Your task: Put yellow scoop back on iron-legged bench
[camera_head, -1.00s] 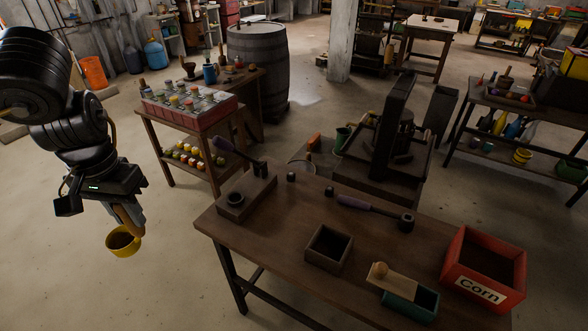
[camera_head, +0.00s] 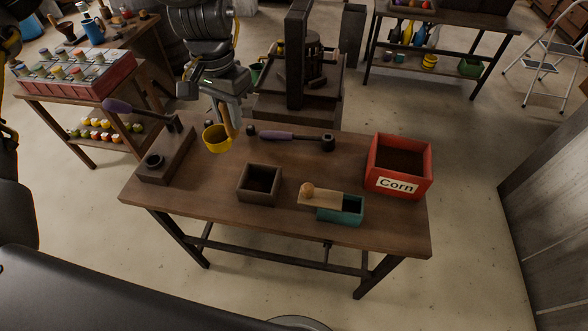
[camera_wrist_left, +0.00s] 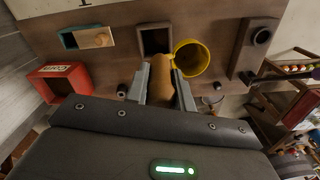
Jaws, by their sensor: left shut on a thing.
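The yellow scoop (camera_head: 216,140) is a round yellow cup with a wooden handle. My left gripper (camera_head: 229,112) is shut on its handle and holds it over the back part of the iron-legged bench (camera_head: 215,191), left of the middle. In the left wrist view the scoop (camera_wrist_left: 190,58) shows with its handle between the two fingers of my left gripper (camera_wrist_left: 163,88). Its cup appears above the bench top; whether it touches the wood I cannot tell. My right gripper is not in view.
On the bench stand a dark open box (camera_head: 260,184), a teal box (camera_head: 341,209) with a wooden lid, a red corn crate (camera_head: 399,165), a purple-handled tool (camera_head: 290,137) and a dark block (camera_head: 166,158) with a round socket. Bare wood lies left of the dark box.

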